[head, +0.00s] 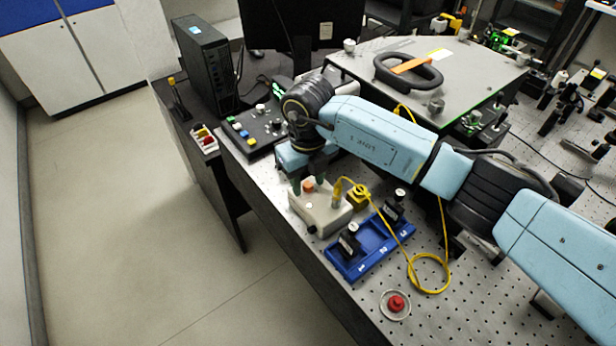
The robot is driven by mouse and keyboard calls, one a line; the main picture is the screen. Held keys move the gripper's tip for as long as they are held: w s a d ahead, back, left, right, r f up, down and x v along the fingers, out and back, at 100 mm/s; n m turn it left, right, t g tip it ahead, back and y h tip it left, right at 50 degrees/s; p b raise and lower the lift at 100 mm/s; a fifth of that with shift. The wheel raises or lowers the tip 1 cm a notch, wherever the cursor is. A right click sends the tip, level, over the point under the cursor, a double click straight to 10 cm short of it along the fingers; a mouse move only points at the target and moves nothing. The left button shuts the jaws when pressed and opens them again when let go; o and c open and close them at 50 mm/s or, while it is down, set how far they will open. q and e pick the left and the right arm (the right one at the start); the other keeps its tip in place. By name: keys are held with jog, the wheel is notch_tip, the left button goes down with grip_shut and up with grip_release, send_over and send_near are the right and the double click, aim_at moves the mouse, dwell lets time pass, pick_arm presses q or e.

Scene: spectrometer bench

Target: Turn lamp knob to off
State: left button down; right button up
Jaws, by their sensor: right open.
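The lamp looks to be the beige box (325,219) near the bench's left edge, with a yellow cable plugged into its top. A small orange piece (308,186) shows on its top; I cannot tell whether this is the knob or how it is turned. My right gripper (307,187) points down over the lamp's back part, open, its dark fingers on either side of the orange piece. Whether they touch it is unclear. The wrist hides some of the area behind the lamp. My left gripper is out of view.
A blue tray (347,274) with numbered slots and dark holders sits right of the lamp. A yellow cable (411,270) loops beside it. A red button (396,303) is at the front. A control panel (242,139) stands behind. Open floor lies left.

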jog(key=shift+c, duration=1.4)
grip_shut()
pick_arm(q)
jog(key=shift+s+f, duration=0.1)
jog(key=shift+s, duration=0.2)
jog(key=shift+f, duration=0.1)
pick_arm(e)
jog(key=n+b, duration=0.4)
jog(key=shift+w+f, duration=0.1)
jog(key=shift+f, duration=0.05)
jog(key=n+b, duration=0.4)
jog(key=shift+n, duration=0.3)
jog(key=shift+n+b, duration=0.35)
jog(key=shift+n, duration=0.15)
jog(key=shift+r+n, duration=0.25)
jog(key=shift+n, duration=0.05)
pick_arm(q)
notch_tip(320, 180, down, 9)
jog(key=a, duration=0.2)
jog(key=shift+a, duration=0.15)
